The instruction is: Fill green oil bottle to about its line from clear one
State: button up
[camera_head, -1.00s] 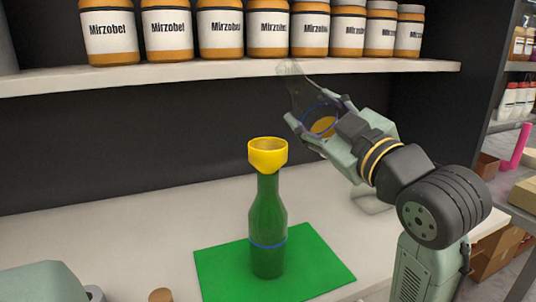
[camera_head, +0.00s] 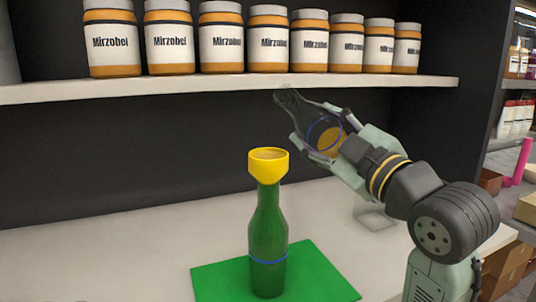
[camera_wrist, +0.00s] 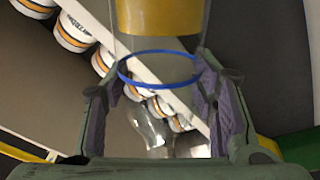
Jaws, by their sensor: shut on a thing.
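The green bottle (camera_head: 267,235) stands upright on a green mat (camera_head: 328,284), with a blue line around its lower body. A yellow funnel (camera_head: 268,166) sits on its mouth; I cannot tell the oil level inside. My gripper (camera_head: 318,130) is shut around the clear bottle (camera_head: 296,106), above and right of the funnel. The clear bottle is tilted, neck up and to the left, with amber oil at its base end and a blue ring. No stream of oil shows. In the wrist view the clear bottle (camera_wrist: 160,52) lies between the fingers (camera_wrist: 160,88).
A shelf (camera_head: 230,88) with several labelled jars (camera_head: 222,38) runs across the back, its edge close above the clear bottle's neck. The white counter (camera_head: 110,240) is clear left of the mat. A clear-looking stand or object (camera_head: 375,213) is behind my arm.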

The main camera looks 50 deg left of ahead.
jog(key=shift+w+f+n+g+b, duration=0.15)
jog(key=shift+w+f+n+b, duration=0.15)
jog(key=shift+n+b, duration=0.35)
jog(key=shift+w+f+n+g+b, duration=0.15)
jog(key=shift+f+n+b, duration=0.15)
jog(key=shift+n+b, duration=0.3)
dwell(1.8)
jog(key=shift+w+d+r+n+g+y, duration=0.15)
jog(key=shift+r+n+g+y, duration=0.45)
jog(key=shift+n, duration=0.65)
dwell(1.5)
